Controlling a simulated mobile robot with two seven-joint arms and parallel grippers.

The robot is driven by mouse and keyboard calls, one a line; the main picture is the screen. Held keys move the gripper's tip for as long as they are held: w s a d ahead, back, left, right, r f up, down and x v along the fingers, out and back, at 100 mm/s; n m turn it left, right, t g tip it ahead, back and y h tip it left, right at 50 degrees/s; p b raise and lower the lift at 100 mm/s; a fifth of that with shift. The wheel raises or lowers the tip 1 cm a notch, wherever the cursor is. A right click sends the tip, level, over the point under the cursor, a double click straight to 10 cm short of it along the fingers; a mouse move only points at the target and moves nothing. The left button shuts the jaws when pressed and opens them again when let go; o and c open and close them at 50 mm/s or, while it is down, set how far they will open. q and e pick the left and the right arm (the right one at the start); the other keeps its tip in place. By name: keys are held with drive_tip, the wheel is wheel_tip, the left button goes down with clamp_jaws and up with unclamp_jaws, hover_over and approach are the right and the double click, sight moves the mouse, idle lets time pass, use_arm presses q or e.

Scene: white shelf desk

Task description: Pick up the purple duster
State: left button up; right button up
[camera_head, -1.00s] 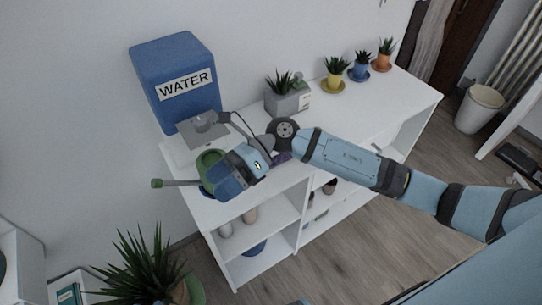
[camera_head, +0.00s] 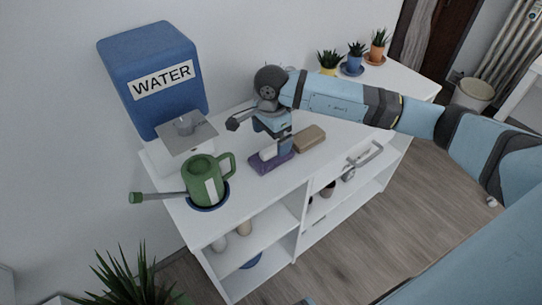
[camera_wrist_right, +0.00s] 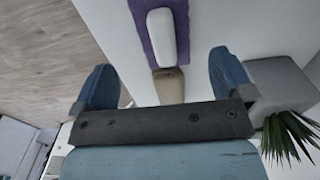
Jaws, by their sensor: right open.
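The purple duster (camera_head: 272,164) lies flat on the white shelf desk near its front edge, with a white grip on top. In the right wrist view the duster (camera_wrist_right: 181,14) is at the top, partly cut off by the frame, and its white grip (camera_wrist_right: 160,36) points toward me. My right gripper (camera_head: 272,124) hangs just above the duster in the head view. In the right wrist view my right gripper (camera_wrist_right: 160,64) is open, its blue fingers apart with nothing gripped. My left gripper is not in view.
A brown block (camera_head: 309,138) lies just right of the duster. Small potted plants (camera_head: 356,54) line the back.

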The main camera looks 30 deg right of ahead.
sight(271, 148)
drive_tip(key=f, duration=0.6)
drive_tip(key=shift+w+d+f, duration=0.1)
drive_tip(key=shift+w+f, duration=0.1)
drive_tip(key=shift+f, duration=0.05)
drive_tip(key=c, duration=1)
